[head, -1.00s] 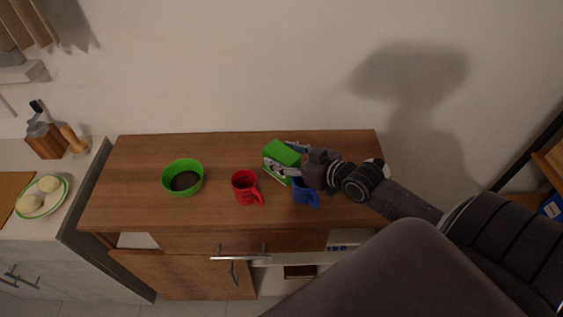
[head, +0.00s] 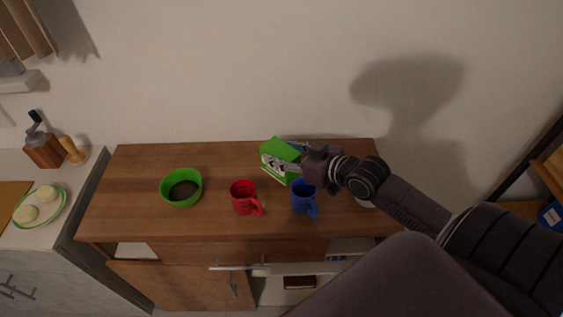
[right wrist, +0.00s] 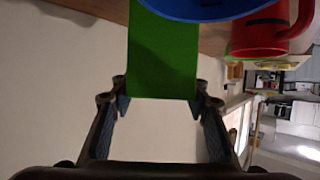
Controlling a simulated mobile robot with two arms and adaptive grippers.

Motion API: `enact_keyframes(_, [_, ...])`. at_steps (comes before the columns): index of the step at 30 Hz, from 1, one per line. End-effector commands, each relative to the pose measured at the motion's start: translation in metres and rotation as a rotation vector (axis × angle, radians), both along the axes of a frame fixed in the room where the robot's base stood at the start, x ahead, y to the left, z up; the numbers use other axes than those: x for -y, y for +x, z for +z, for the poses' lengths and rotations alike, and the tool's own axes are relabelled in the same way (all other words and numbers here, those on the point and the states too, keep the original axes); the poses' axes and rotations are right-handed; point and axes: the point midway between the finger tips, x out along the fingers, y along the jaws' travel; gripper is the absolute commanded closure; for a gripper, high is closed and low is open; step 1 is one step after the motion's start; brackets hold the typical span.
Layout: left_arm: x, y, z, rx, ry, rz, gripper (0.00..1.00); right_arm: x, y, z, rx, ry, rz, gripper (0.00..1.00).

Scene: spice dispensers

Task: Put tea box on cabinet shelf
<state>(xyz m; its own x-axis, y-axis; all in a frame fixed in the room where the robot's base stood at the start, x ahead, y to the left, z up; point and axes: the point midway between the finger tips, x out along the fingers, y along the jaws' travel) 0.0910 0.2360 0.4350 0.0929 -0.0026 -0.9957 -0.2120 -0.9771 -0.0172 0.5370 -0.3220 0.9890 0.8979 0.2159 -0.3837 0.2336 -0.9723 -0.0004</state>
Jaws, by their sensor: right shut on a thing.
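The green tea box (head: 280,160) is at the back right of the wooden cabinet's top (head: 150,215). My right gripper (head: 297,161) is shut on it from the right. In the right wrist view the green box (right wrist: 163,55) sits between the two fingers (right wrist: 160,102). I cannot tell whether the box touches the cabinet top. The cabinet has an open shelf space (head: 270,269) below its top, partly hidden by my arm. My left gripper is not in view.
A blue mug (head: 304,198) stands just in front of the box, with a red mug (head: 243,197) to its left. A green bowl (head: 181,188) stands farther left. A drawer handle (head: 238,267) sticks out at the front. The cabinet top's left part is mostly clear.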

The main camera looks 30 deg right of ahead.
Motion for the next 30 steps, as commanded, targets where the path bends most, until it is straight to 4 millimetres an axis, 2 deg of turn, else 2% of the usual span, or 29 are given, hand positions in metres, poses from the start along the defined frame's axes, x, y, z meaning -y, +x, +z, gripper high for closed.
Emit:
enact_keyframes(1, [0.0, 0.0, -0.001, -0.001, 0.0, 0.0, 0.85, -0.001, 0.001, 0.016, 0.009, -0.004, 0.003, 0.93])
enact_keyframes(9, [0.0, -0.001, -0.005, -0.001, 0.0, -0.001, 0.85, 0.0, 0.001, 0.09, 0.011, -0.006, 0.003, 0.93])
enact_keyframes(15, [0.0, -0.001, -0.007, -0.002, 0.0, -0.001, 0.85, 0.0, 0.001, 0.131, 0.007, -0.004, 0.001, 0.93])
enact_keyframes(22, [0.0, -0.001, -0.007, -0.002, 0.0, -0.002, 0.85, 0.0, 0.001, 0.152, 0.004, 0.0, -0.001, 0.93])
enact_keyframes(26, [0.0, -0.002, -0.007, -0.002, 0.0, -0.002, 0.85, 0.0, 0.0, 0.153, 0.003, 0.001, 0.0, 0.93])
enact_keyframes(30, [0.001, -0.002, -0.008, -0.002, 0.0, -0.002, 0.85, -0.002, -0.003, 0.146, 0.001, 0.007, 0.01, 0.93])
